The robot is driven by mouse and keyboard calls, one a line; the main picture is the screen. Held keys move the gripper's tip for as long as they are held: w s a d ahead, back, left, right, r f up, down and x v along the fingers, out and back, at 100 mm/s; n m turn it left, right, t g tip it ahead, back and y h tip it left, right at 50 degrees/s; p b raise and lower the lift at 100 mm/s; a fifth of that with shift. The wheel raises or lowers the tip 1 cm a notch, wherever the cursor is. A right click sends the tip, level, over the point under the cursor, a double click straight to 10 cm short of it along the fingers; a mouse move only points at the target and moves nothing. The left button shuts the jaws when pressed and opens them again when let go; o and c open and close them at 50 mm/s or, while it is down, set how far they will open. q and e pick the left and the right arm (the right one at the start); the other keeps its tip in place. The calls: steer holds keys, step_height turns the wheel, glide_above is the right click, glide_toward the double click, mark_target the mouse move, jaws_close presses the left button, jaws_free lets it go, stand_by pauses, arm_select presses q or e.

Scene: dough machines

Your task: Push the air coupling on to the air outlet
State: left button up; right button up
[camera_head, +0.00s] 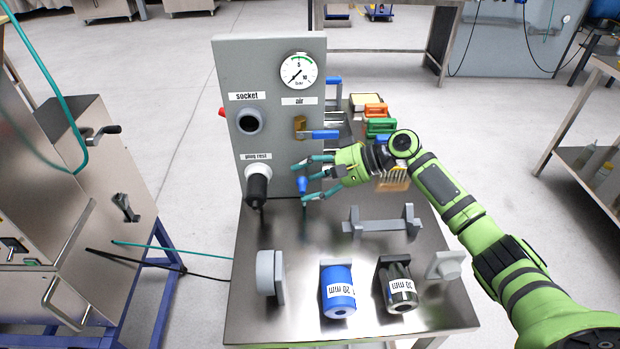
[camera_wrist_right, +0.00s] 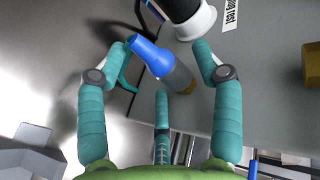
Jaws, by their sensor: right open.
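The air coupling (camera_head: 302,184), blue with a grey body, is in front of the grey panel below the air outlet. In the right wrist view the coupling (camera_wrist_right: 152,56) lies between the fingers, with no clear grip on it. My right gripper (camera_head: 301,181) is open around it, fingers pointing left in the head view. The air outlet (camera_head: 300,125) is a brass fitting under the "air" label, with a blue lever (camera_head: 325,134) at its right; it is above my gripper. How the coupling is supported is hidden. My left gripper is not in view.
A black plug (camera_head: 258,187) sits in the white plug rest, left of my gripper. The socket (camera_head: 250,121) and a pressure gauge (camera_head: 298,70) are on the panel. A grey bracket (camera_head: 383,224), a blue cylinder (camera_head: 338,290) and a dark cylinder (camera_head: 398,286) stand on the steel table (camera_head: 300,240).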

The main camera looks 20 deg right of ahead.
steer(key=shift+s+d+r, duration=0.1)
steer(key=shift+d+r, duration=0.05)
steer(key=shift+p+v, duration=1)
steer(key=shift+v, duration=1)
steer(key=shift+d, duration=0.1)
steer(key=v, duration=1.2)
steer(key=shift+r, duration=0.1)
